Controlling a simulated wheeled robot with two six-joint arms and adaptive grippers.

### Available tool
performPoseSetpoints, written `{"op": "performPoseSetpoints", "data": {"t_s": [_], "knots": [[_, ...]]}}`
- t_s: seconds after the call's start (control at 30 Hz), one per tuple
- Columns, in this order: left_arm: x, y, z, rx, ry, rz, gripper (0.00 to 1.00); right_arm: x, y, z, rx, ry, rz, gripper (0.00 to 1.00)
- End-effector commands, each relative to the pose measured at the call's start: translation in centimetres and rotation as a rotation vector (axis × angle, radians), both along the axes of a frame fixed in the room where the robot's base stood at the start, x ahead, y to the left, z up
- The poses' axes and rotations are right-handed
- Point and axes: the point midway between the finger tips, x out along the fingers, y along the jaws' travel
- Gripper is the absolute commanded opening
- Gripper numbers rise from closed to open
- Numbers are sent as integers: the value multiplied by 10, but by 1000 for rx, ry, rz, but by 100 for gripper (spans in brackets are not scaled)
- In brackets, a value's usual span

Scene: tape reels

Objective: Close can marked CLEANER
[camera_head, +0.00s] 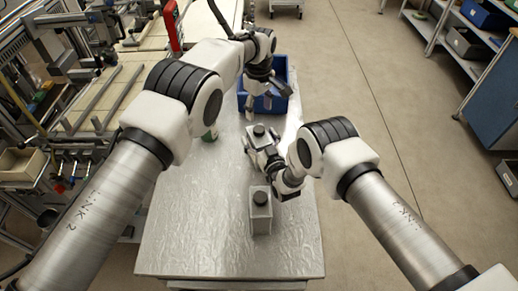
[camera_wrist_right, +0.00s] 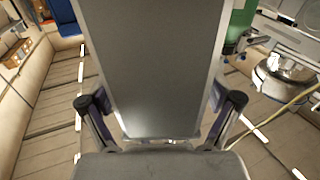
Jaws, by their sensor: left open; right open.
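A grey can (camera_head: 259,141) with a dark cap stands on the metal table (camera_head: 190,235). My right gripper (camera_head: 265,156) is open around its near side; in the right wrist view the grey can (camera_wrist_right: 155,70) fills the space between the two fingers (camera_wrist_right: 160,112), and I cannot tell whether they touch it. A second grey can (camera_head: 260,215) with a dark cap stands nearer the front. A green can (camera_head: 210,134) is partly hidden behind my left arm and also shows in the wrist view (camera_wrist_right: 241,20). No CLEANER marking is readable.
The blue bin (camera_head: 283,106) stands at the table's far end. The table's front left is clear. Workbenches with fixtures stand to the left, and shelves (camera_head: 465,45) stand across the open floor to the right.

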Motion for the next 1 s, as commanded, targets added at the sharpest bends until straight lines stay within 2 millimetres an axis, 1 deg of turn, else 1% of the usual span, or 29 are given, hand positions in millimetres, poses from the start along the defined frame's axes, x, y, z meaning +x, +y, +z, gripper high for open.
{"op": "performPoseSetpoints", "data": {"t_s": [0.13, 0.17, 0.2, 0.27, 0.3, 0.4, 0.67, 0.73, 0.77, 0.87, 1.0], "knots": [[0, 0, 0, 0, 0, 0, 61, 0, 0, 0, 0, 0, 0, 90], [0, 0, 0, 0, 0, 0, 61, 0, 0, 0, 0, 0, 0, 86], [0, 0, 0, 0, 0, 0, 61, 0, 0, 0, 0, 0, 0, 72], [0, 0, 0, 0, 0, 0, 61, 0, 0, 0, 0, 0, 0, 51], [0, 0, 0, 0, 0, 0, 61, 0, 0, 0, 0, 0, 0, 36], [0, 0, 0, 0, 0, 0, 61, 0, 0, 0, 0, 0, 0, 3], [0, 0, 0, 0, 0, 5, 61, 0, 0, 0, 0, 0, 0, 0], [0, 0, 0, 0, 0, 42, 61, 0, 0, 0, 0, 0, 0, 0], [0, 0, 0, 0, 0, 74, 61, 0, 0, 0, 0, 0, 0, 0], [0, 0, 0, 1, 1, 249, 61, -1, 0, 0, 0, 0, 0, 0], [1, 0, 2, 1, -1, 554, 61, 0, 0, 0, 0, 0, 0, 0]]}}
